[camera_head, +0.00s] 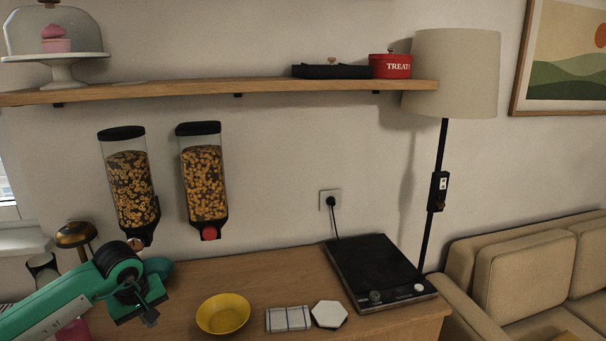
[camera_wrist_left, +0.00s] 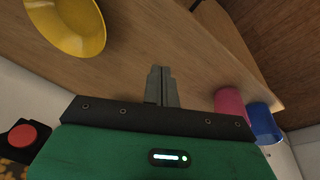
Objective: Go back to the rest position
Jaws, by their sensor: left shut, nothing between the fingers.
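My left gripper (camera_head: 150,318) comes in from the lower left in the head view, above the left part of the wooden counter (camera_head: 270,270). Its fingers also show in the left wrist view (camera_wrist_left: 161,86); they are together with nothing between them. A yellow bowl (camera_head: 223,314) stands to the right of the gripper, apart from it, and it also shows at the upper left of the wrist view (camera_wrist_left: 68,22). My right gripper is not in view.
Two cereal dispensers (camera_head: 130,185) (camera_head: 203,180) hang on the wall above the counter. Pink (camera_wrist_left: 231,104) and blue (camera_wrist_left: 262,124) cups show in the wrist view.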

